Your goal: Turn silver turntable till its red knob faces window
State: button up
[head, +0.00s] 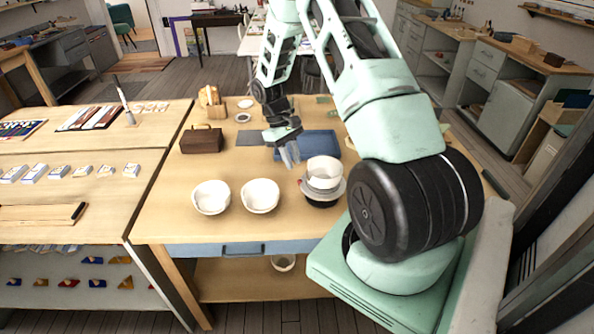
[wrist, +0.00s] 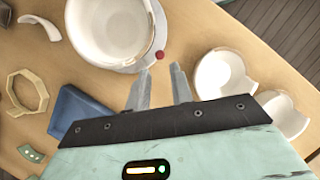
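The silver turntable (head: 335,191) stands on a dark base near the right of the wooden table, with a white bowl (head: 324,170) on it. In the wrist view the turntable's rim (wrist: 132,68) shows under the white bowl (wrist: 108,28). Its small red knob (wrist: 160,56) sticks out at the rim, toward my gripper. My gripper (wrist: 160,70) has its two fingers apart, with the knob seen just beyond the gap between the tips. I cannot tell whether they touch it. In the head view my gripper (head: 290,160) hangs left of the turntable. No window is clearly identifiable.
Two chipped white bowls (head: 211,197) (head: 260,195) stand left of the turntable. A blue tray (head: 320,143) lies behind it, and a brown box (head: 202,139) is at the back left. The table's front left is clear.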

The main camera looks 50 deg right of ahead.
jog(key=shift+p+x, duration=0.4)
jog(key=shift+x, duration=2.3)
grip_shut()
